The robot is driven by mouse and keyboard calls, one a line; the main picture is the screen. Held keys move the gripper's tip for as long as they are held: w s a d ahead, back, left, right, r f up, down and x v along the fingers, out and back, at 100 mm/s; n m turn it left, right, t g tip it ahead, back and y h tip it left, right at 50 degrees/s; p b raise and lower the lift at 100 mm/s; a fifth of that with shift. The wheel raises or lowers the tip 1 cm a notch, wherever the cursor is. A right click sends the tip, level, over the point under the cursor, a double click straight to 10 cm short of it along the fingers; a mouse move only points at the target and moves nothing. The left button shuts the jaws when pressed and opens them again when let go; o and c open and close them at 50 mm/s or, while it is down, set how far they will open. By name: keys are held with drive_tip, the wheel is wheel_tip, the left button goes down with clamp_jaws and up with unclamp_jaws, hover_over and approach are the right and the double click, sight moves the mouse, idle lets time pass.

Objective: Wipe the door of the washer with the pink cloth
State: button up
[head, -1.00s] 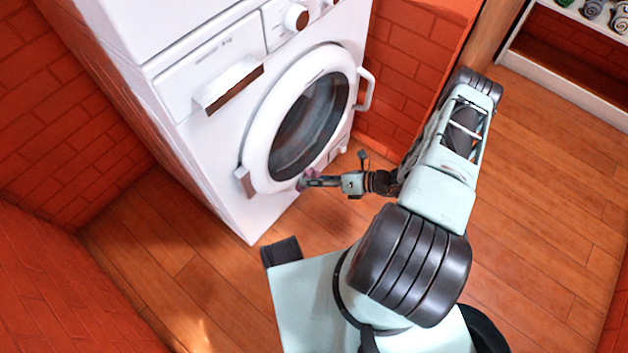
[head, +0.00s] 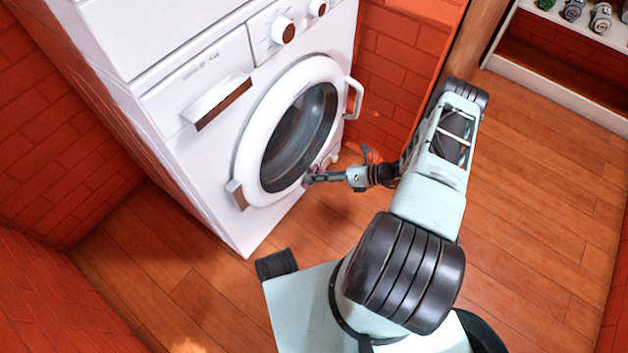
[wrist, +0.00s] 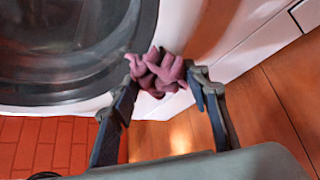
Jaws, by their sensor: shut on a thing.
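The white washer (head: 215,190) stands at the left in the head view. Its round door (head: 246,160) is closed, with a white rim and dark glass. My gripper (head: 312,177) is at the lower right part of the door's rim. It is shut on the crumpled pink cloth (wrist: 160,72), which shows between the fingertips in the wrist view. There the cloth lies over the lower edge of the door rim (wrist: 95,106), close to the dark glass (wrist: 70,45). The cloth is small and partly hidden by the gripper in the head view. I cannot tell whether it presses on the door.
A door handle (head: 354,98) sticks out at the door's right side. A detergent drawer (head: 215,103) and knobs (head: 283,30) are above. Brick walls stand left and behind. The wooden floor (head: 540,200) is clear at the right.

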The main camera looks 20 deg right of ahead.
drive_tip(key=shift+w+d+r, duration=0.1)
drive_tip(key=shift+w+d, duration=0.25)
drive_tip(key=shift+d, duration=0.1)
drive_tip(key=shift+a, duration=0.1)
drive_tip(key=shift+s+a+r+p, duration=0.1)
drive_tip(key=shift+s+a+p, duration=0.3)
drive_tip(key=shift+s+a, duration=0.3)
drive_tip(key=shift+s+a+p, duration=0.25)
drive_tip(key=shift+s+a, duration=0.25)
drive_tip(key=shift+a, duration=0.25)
drive_tip(key=shift+s+a+p, duration=0.25)
drive_tip(key=shift+s+a, duration=0.3)
drive_tip(key=shift+a, duration=0.25)
drive_tip(key=shift+s+a+p, duration=0.25)
drive_tip(key=shift+s+a, duration=0.25)
drive_tip(key=shift+a, duration=0.25)
drive_tip(key=s+d, duration=0.3)
drive_tip(key=s, duration=0.1)
drive_tip(key=shift+s+d+b, duration=0.3)
drive_tip(key=shift+s+b, duration=0.05)
drive_tip(key=shift+s, duration=0.05)
